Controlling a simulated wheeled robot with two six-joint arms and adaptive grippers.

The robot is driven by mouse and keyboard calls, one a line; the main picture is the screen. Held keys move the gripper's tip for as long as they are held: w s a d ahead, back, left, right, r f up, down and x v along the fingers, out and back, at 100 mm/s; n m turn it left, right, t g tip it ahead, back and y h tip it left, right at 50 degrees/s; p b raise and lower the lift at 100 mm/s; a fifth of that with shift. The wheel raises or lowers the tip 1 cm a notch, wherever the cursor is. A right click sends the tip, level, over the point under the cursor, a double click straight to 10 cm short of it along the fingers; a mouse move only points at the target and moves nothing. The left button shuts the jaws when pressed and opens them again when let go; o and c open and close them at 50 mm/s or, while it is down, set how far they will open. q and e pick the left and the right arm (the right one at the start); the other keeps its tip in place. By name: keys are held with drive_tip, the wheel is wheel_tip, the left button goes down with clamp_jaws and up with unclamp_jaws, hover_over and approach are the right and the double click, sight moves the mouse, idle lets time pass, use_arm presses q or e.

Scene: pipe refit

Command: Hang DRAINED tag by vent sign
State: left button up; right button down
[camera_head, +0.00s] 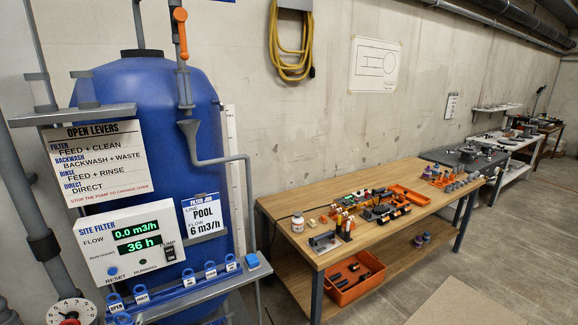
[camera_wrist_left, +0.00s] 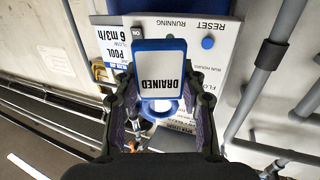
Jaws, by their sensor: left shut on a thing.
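The DRAINED tag (camera_wrist_left: 160,75) is a white plate with a blue border, upside down in the left wrist view. My left gripper (camera_wrist_left: 160,100) is shut on it, one dark finger on each side of its blue lower part. The site filter panel (camera_wrist_left: 215,50) appears behind the tag; in the head view this panel (camera_head: 132,243) is on the blue tank (camera_head: 150,90). I cannot make out my left gripper in the head view. No sign that reads as vent is legible. My right gripper is not in view.
A blue rail (camera_head: 180,291) with several small tags runs below the panel. The OPEN LEVERS board (camera_head: 100,165) and filter job card (camera_head: 203,217) are nearby. Grey pipes (camera_head: 222,161) stand around the tank. A wooden bench (camera_head: 375,183) with tools stands to the right.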

use_arm(q)
drive_tip(key=d+f+m+h, duration=0.2)
drive_tip(key=d+h, duration=0.1)
drive_tip(key=d, duration=1.9)
drive_tip(key=shift+s+d+f+h, duration=0.15)
drive_tip(key=shift+s+d+h, duration=0.2)
drive_tip(key=shift+s+h, duration=0.1)
